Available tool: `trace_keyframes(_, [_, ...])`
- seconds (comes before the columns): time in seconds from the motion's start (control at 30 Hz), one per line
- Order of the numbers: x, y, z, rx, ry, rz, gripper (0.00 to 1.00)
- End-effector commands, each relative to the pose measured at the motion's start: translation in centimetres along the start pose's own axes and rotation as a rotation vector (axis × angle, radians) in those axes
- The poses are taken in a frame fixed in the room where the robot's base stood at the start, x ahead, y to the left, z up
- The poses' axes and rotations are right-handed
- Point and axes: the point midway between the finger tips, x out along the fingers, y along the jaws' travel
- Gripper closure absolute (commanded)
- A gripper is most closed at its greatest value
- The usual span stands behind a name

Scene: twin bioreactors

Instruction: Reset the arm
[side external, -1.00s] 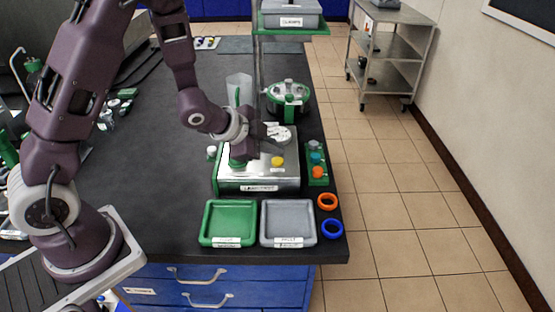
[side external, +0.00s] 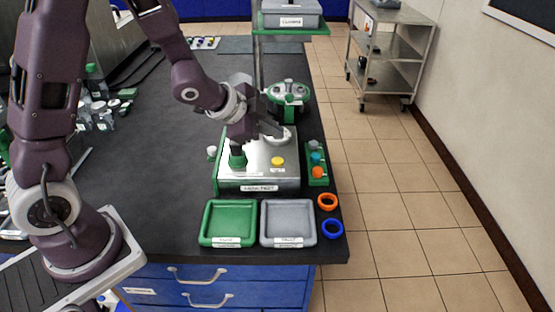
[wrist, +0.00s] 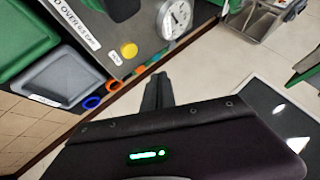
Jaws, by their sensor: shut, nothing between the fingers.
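My gripper (side external: 276,129) is in the air above the back of the silver leak-test box (side external: 230,176), its fingers pointing right. It holds nothing. In the wrist view my gripper's fingers (wrist: 158,78) lie together as one dark bar, shut, over the edge of the bench. The box has a yellow button (side external: 278,161) and a green fitting with a black top (side external: 237,157). The wrist view shows the yellow button (wrist: 129,50) and a round dial (wrist: 175,18) on the box. In the side view my gripper partly covers the area around the dial.
A green tray (side external: 203,222) and a grey tray (side external: 265,222) sit in front of the box. Orange (side external: 327,202) and blue (side external: 332,228) rings lie at the bench's right edge. A lidded vessel (side external: 288,92) and a stand post (side external: 258,62) are close behind my gripper.

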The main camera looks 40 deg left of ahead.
Motion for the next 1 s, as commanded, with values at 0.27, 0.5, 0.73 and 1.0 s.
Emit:
trace_keyframes(0.27, [-2.3, -1.3, -0.3, -0.06, -0.037, -0.042, 1.0])
trace_keyframes(0.5, [-18.2, 0.1, 0.4, -0.558, -0.232, -0.131, 1.0])
trace_keyframes(0.73, [-27.7, 9.5, 1.5, -0.868, -0.314, -0.007, 1.0])
trace_keyframes(1.0, [-29.1, 11.6, 1.7, -0.911, -0.334, 0.031, 1.0])
